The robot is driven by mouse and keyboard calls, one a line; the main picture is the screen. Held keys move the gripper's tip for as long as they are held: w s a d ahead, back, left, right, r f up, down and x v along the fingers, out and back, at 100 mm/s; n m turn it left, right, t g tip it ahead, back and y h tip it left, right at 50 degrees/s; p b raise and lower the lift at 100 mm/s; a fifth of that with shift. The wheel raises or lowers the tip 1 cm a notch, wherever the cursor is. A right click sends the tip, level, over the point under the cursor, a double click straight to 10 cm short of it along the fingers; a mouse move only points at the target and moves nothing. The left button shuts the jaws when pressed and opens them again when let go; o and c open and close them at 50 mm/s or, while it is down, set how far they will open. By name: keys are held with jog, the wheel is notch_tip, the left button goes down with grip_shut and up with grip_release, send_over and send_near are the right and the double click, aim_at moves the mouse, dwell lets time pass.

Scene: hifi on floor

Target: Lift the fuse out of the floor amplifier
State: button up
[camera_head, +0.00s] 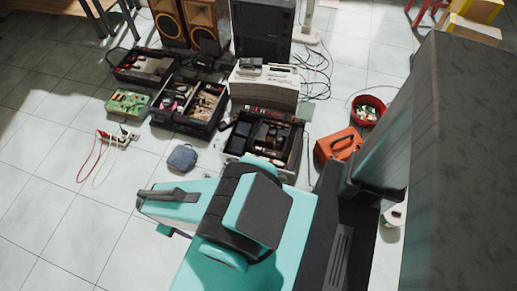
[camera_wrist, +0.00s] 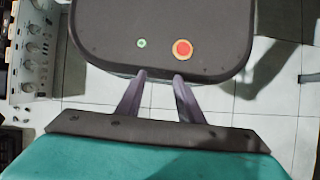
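The open floor amplifier (camera_head: 297,145) is a dark chassis with parts inside and a light front edge, lying on the tiles in the middle of the head view. A light panel with knobs (camera_wrist: 37,55) at the left edge of the wrist view looks like its front. I cannot make out the fuse in either view. My gripper (camera_wrist: 160,76) shows two thin purple-grey fingers, spread apart with nothing visible between them. In the head view my gripper is in front of the amplifier and to its left, apart from it.
Dark toolboxes (camera_head: 190,129) stand left of the amplifier and a beige device (camera_head: 264,95) behind it. An orange case (camera_head: 337,147) and red bowl (camera_head: 368,110) are to its right. Tiles at far left are clear.

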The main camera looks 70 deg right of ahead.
jog(key=shift+f, duration=0.1)
jog(key=w+d+f+m+b, duration=0.35)
jog(key=d+m+b, duration=0.25)
jog(key=d, duration=0.3)
jog(key=w+d+f+m+t+b, duration=0.1)
jog(key=w+d+f+m+b, duration=0.1)
jog(key=w+d+m+b, duration=0.5)
jog(key=w+d+f+m+b, duration=0.1)
jog(key=d+f+m+b, duration=0.3)
jog(key=d, duration=0.8)
jog(key=s+d+m+b, duration=0.4)
jog(key=d+m, duration=0.2)
jog(key=d, duration=0.3)
jog(key=s+d+r+m+b, duration=0.1)
jog(key=s+d+m+b, duration=0.4)
jog(key=d, duration=0.5)
jog(key=s+d+m+b, duration=0.4)
jog(key=d+m, duration=0.3)
jog(key=d, duration=0.3)
jog(key=shift+s+r+b, duration=0.35)
jog(key=shift+s+b, duration=0.05)
jog(key=shift+b, duration=0.1)
jog(key=shift+f, duration=0.1)
jog(key=b, duration=0.3)
send_near(260, 149)
jog(key=shift+s+d+f, duration=0.15)
jog(key=shift+f, duration=0.4)
jog(key=shift+s+d+f, duration=0.1)
jog(key=shift+f, duration=0.5)
